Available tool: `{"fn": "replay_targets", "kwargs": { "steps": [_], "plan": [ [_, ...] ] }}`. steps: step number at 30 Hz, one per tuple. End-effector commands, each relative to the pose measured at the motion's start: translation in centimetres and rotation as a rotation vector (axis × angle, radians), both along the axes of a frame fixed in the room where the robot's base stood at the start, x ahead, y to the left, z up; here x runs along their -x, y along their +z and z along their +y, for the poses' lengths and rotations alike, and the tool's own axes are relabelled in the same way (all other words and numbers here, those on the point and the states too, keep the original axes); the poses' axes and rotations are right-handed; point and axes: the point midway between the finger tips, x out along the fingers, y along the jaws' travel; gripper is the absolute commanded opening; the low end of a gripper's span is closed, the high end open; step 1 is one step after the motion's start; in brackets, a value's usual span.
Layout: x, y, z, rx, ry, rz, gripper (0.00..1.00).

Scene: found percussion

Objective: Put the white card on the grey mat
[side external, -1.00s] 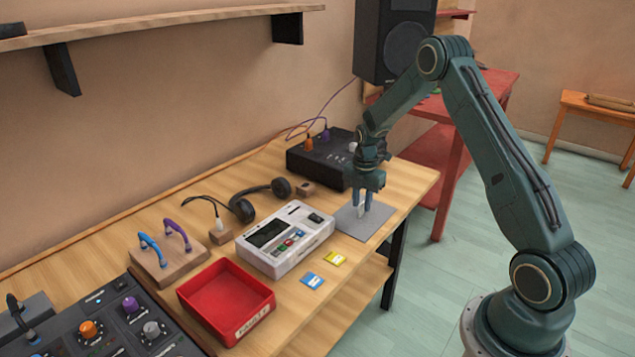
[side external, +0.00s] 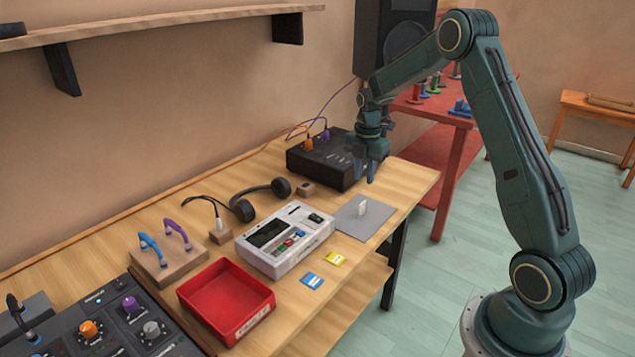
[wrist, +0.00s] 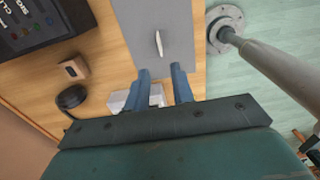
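The white card (side external: 362,208) stands on edge, upright, on the grey mat (side external: 375,224) at the table's right end. In the wrist view the card (wrist: 159,43) shows as a thin white sliver on the mat (wrist: 180,25), clear of its edges. My gripper (side external: 364,177) is above and behind the card, apart from it. In the wrist view its two blue fingers (wrist: 161,72) are spread with no object between them.
A white drum machine (side external: 285,240), a blue card (side external: 312,281) and a yellow card (side external: 335,258) lie left of the mat. A black box (side external: 322,160) with cables stands close behind my gripper. A red tray (side external: 226,300) is farther left.

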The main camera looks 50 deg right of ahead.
Motion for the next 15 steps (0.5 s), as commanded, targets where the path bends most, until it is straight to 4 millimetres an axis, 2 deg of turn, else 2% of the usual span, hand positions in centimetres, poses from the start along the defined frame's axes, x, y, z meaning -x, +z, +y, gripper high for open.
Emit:
{"fn": "replay_targets", "kwargs": {
  "steps": [1, 6, 15],
  "plan": [
    [-0.1, 0.8, 0.0, 0.002, 0.000, -0.003, 0.24],
    [0.0, 2.4, 0.0, 0.000, 0.000, 0.000, 0.24],
    [0.0, 3.2, 0.0, 0.000, 0.000, 0.000, 0.24]
  ]
}}
